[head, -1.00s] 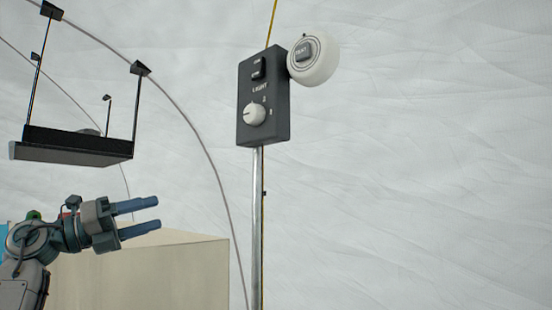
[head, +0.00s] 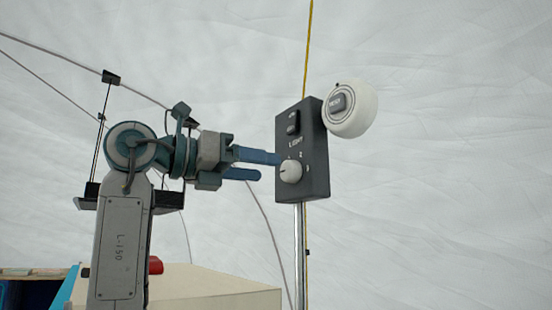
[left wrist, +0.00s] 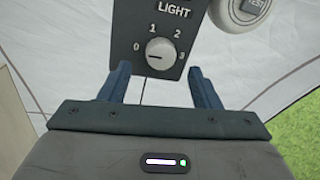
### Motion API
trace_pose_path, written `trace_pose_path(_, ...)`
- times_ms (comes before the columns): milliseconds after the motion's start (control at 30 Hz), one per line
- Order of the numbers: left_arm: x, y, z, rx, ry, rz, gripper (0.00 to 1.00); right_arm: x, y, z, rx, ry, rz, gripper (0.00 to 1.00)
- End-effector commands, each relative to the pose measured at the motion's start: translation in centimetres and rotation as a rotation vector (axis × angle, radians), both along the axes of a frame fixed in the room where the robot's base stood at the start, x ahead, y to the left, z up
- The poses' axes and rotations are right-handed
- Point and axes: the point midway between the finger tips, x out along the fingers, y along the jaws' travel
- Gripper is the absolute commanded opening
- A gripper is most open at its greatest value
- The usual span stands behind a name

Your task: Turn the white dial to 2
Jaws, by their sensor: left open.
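The white dial (head: 291,171) sits low on the dark control box (head: 318,165) marked LIGHT. In the left wrist view the dial (left wrist: 159,51) has the numbers 0, 1, 2 and 3 around it, and its dark mark points left toward 0. My left gripper (head: 268,166) is open and level with the dial, just left of the box in the head view. In the left wrist view its two blue fingers (left wrist: 160,76) stand apart, below and to either side of the dial, with nothing between them. My right gripper is not in view.
A dark switch (head: 293,122) is above the dial. A round white device (head: 364,112) with a TEST button adjoins the box's upper right. A metal pole (head: 300,250) holds the box.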

Motion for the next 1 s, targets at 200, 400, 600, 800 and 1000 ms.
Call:
trace_pose_path(200,1.6,-2.8,0.2,-0.001,0.001,-0.002,0.57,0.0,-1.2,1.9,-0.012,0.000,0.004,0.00)
trace_pose_path(400,2.0,-3.5,0.0,0.000,0.000,0.000,0.57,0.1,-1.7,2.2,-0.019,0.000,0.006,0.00)
trace_pose_path(600,2.0,-3.5,0.0,0.000,0.000,0.000,0.57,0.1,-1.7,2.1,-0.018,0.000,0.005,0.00)
trace_pose_path(800,2.0,-3.5,0.0,-0.001,0.000,0.000,0.22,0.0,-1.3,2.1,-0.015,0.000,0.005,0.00)
trace_pose_path(1000,2.0,-3.5,0.0,0.002,-0.004,-0.001,0.13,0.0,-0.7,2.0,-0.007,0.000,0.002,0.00)
